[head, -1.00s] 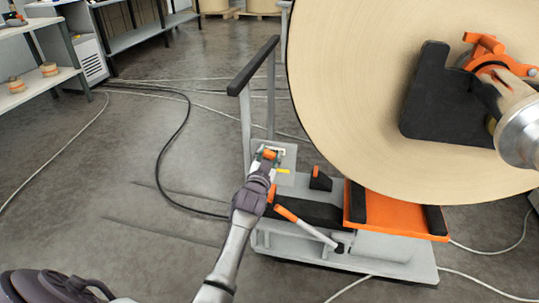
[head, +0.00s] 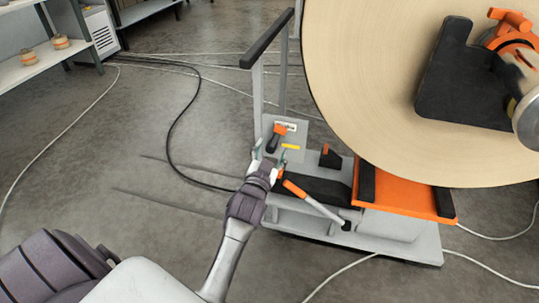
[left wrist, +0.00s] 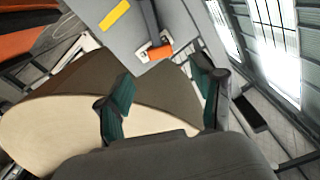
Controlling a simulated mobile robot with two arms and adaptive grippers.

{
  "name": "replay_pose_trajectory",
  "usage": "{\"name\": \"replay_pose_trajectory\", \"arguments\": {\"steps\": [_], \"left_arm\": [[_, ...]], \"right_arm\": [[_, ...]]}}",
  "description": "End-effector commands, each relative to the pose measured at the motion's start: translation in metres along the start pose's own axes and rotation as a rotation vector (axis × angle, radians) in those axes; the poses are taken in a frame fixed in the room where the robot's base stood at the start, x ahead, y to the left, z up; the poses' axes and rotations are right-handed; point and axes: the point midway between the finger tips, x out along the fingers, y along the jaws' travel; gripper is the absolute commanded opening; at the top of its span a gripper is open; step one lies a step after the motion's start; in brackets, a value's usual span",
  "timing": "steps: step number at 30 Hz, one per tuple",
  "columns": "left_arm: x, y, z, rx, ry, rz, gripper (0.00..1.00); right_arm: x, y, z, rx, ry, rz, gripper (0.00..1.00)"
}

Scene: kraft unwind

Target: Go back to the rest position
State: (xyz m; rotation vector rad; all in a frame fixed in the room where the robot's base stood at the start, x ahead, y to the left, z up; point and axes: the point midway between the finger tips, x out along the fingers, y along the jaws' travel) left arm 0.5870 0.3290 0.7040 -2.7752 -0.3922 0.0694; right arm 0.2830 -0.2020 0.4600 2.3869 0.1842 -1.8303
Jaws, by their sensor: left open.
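My left gripper (head: 270,156) is open and empty in front of the grey panel of the cart. It is apart from a small orange and black handled piece (head: 276,136) on that panel. In the left wrist view its open green-padded fingers (left wrist: 163,88) have nothing between them that they touch, and the orange end of the piece (left wrist: 160,52) shows beyond them. My right gripper is not in view.
The grey cart (head: 405,246) carries an orange deck (head: 408,195), an orange-ended lever (head: 312,205) and a tall black-topped handle (head: 268,38). A large kraft roll (head: 365,90) stands close at right. Cables (head: 172,125) cross the floor; open floor (head: 75,190) lies left.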

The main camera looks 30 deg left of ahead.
Motion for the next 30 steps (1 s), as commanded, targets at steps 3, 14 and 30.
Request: {"name": "replay_pose_trajectory", "arguments": {"steps": [3, 14, 30], "left_arm": [[-0.015, 0.000, 0.001, 0.001, -0.001, 0.001, 0.67], [-0.021, 0.000, 0.000, 0.001, 0.001, 0.000, 0.67], [-0.063, 0.038, 0.067, -0.018, -0.265, 0.140, 0.67]], "right_arm": [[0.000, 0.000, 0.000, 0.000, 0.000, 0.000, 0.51], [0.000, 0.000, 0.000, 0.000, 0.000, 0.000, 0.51], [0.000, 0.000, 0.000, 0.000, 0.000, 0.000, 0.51]]}}
